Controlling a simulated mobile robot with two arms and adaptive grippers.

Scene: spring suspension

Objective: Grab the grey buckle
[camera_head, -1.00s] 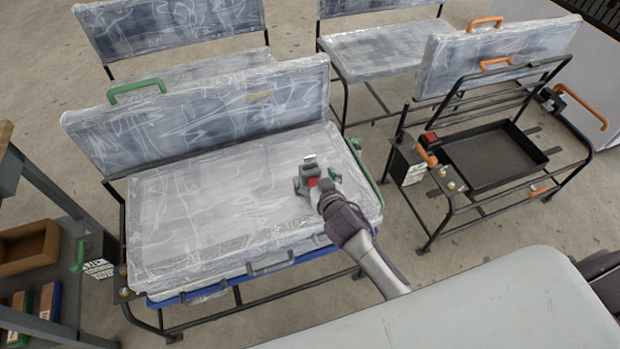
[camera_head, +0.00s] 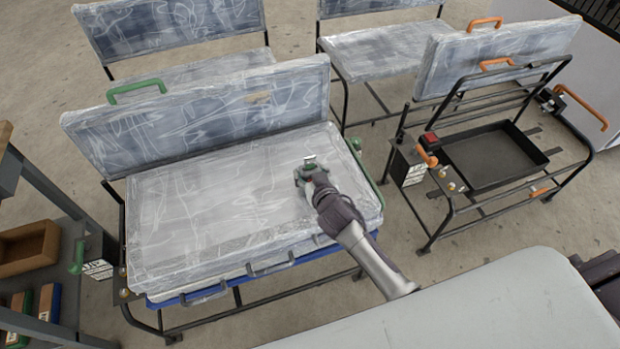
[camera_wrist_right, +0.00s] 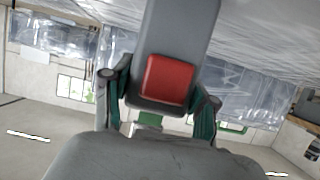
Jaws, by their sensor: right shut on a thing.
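The grey buckle (camera_wrist_right: 180,35) with its red button (camera_wrist_right: 168,78) fills the top middle of the right wrist view, between the two green-padded fingers. My right gripper (camera_wrist_right: 160,98) is shut on it. In the head view my right gripper (camera_head: 311,174) is over the right part of the plastic-wrapped bench seat (camera_head: 215,200). A small pale piece (camera_head: 309,159) shows just beyond its fingers; the rest of the buckle is mostly hidden there. I cannot tell whether the buckle touches the seat. My left gripper is not in view.
The wrapped backrest (camera_head: 200,115) with a green handle (camera_head: 136,90) stands behind the seat. A second frame with a black tray (camera_head: 490,160) and orange handles is at the right. A shelf with a wooden box (camera_head: 28,248) is at the left. The seat's left part is clear.

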